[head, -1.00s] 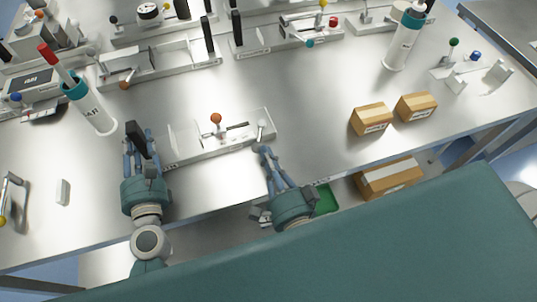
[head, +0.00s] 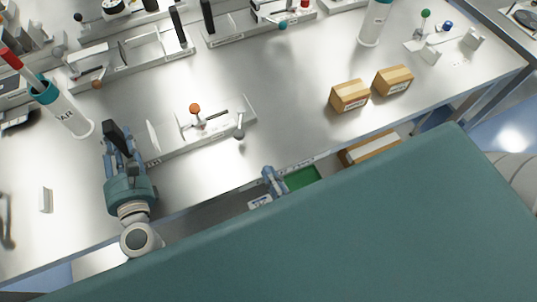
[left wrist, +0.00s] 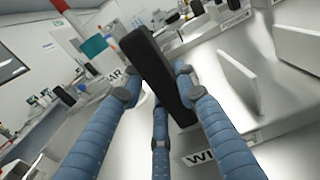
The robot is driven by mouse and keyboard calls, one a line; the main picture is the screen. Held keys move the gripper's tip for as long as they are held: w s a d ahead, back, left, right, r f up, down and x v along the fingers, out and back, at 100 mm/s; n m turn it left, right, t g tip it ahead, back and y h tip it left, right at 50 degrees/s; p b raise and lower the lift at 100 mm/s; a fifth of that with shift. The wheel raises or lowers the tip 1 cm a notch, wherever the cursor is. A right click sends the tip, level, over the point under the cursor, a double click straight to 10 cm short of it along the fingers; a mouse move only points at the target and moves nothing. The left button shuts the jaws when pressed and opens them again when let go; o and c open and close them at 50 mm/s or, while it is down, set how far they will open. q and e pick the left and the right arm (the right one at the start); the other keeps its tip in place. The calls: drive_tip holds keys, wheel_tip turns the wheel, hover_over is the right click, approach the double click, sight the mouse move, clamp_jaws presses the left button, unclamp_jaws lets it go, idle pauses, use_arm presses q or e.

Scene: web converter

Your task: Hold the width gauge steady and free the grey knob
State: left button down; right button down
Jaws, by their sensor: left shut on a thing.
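The width gauge (head: 205,135) is a low light-grey fixture on the steel table, with a black handle at its left end. My left gripper (head: 117,140) is shut on that black handle (head: 112,133). In the left wrist view, the handle (left wrist: 155,70) stands tilted between the blue fingers (left wrist: 155,95). The grey knob (head: 239,133) is on a short lever at the gauge's right end, with nothing touching it. My right gripper (head: 270,174) is at the table's front edge, below and right of the knob, apart from it. Most of it is hidden, so its opening is unclear.
An orange knob (head: 195,108) stands mid-gauge. Two cardboard boxes (head: 349,96) (head: 393,80) sit to the right. A teal-topped bottle (head: 66,112) stands at left. A green tray (head: 303,180) lies below the front edge. The table between gauge and boxes is clear.

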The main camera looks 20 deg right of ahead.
use_arm(q)
drive_tip(key=shift+s+f, duration=0.15)
drive_tip(key=shift+f, duration=0.4)
use_arm(e)
drive_tip(key=shift+s+a, duration=0.1)
drive_tip(key=shift+s, duration=0.2)
use_arm(q)
drive_tip(key=shift+r, duration=0.3)
use_arm(e)
drive_tip(key=shift+w+r, duration=0.1)
drive_tip(key=shift+r, duration=0.15)
use_arm(q)
drive_tip(key=c, duration=1.5)
unclamp_jaws()
drive_tip(key=shift+o, duration=1.4)
drive_tip(key=shift+r+p, duration=0.15)
drive_tip(key=shift+p, duration=0.15)
drive_tip(key=s, duration=1.1)
drive_tip(key=shift+s+d, duration=0.15)
drive_tip(key=shift+s, duration=0.2)
